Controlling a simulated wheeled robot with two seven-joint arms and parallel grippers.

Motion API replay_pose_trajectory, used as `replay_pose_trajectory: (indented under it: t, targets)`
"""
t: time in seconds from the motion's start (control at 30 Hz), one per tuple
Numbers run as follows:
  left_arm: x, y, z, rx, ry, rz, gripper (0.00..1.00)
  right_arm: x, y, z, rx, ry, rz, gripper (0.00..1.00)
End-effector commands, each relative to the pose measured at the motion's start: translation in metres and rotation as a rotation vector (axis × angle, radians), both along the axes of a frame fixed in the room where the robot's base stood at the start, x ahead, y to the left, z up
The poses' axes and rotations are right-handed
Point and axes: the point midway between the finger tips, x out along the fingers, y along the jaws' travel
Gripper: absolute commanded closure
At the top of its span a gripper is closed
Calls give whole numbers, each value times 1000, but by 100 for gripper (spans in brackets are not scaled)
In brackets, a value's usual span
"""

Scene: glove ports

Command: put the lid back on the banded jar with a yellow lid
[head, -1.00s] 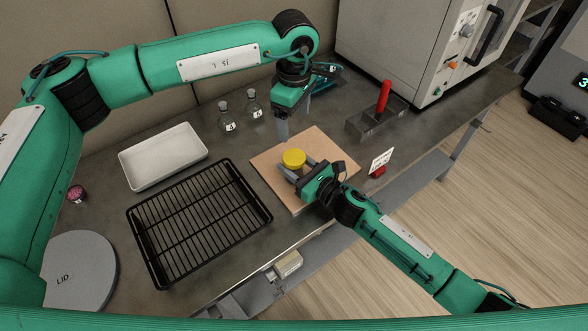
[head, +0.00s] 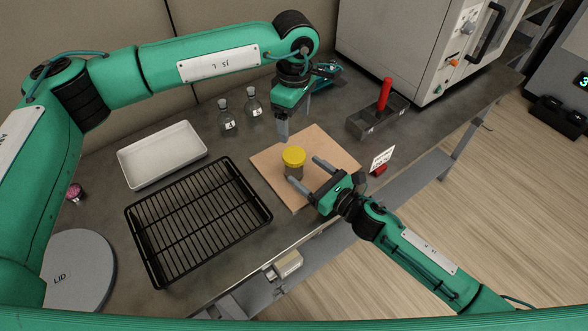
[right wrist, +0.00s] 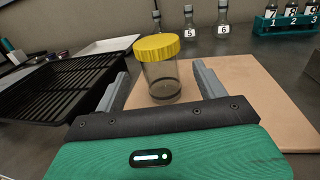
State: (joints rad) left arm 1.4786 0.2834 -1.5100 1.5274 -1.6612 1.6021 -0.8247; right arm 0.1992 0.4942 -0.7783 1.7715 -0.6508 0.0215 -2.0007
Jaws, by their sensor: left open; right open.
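The banded jar (head: 292,171) stands upright on the tan board, a clear jar with a dark band near its base. Its yellow lid (head: 293,156) sits on top of its mouth; whether it is fully seated I cannot tell. In the right wrist view the jar (right wrist: 161,82) and yellow lid (right wrist: 156,47) are between and beyond my open fingers. My right gripper (head: 307,170) is open and empty, at the near right side of the jar, apart from it. My left gripper (head: 283,134) is open and empty above the board's far edge, behind the jar.
The tan board (head: 325,150) lies on the grey bench. A black wire rack (head: 198,220) and white tray (head: 163,155) are to the left. Two stoppered bottles (head: 227,122) stand behind. A grey caddy with a red handle (head: 384,97) and a small sign (head: 382,158) are to the right.

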Motion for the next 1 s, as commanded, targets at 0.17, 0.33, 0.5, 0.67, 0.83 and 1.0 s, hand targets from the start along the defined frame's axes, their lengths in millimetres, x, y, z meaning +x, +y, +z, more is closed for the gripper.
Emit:
replay_pose_trajectory:
  t: [0.17, 0.33, 0.5, 0.67, 0.83, 1.0]
  targets:
    - [0, 0, -13, 0, 0, 0, 22, -31, -31, -4, -2, 1, 0, 28]
    - [0, 0, -18, 0, 0, 0, 22, -49, -49, -2, -1, 1, 0, 28]
    - [0, 0, -21, 0, 0, 0, 22, -57, -58, -1, 0, 0, 1, 28]
    - [0, 0, -21, 0, 0, 0, 22, -60, -60, 0, 0, 0, 1, 28]
    - [0, 0, -21, 0, 0, 0, 22, -59, -60, 0, 0, 0, 1, 28]
    - [0, 0, -21, 0, 0, 0, 22, -59, -60, 0, 0, 0, 1, 28]
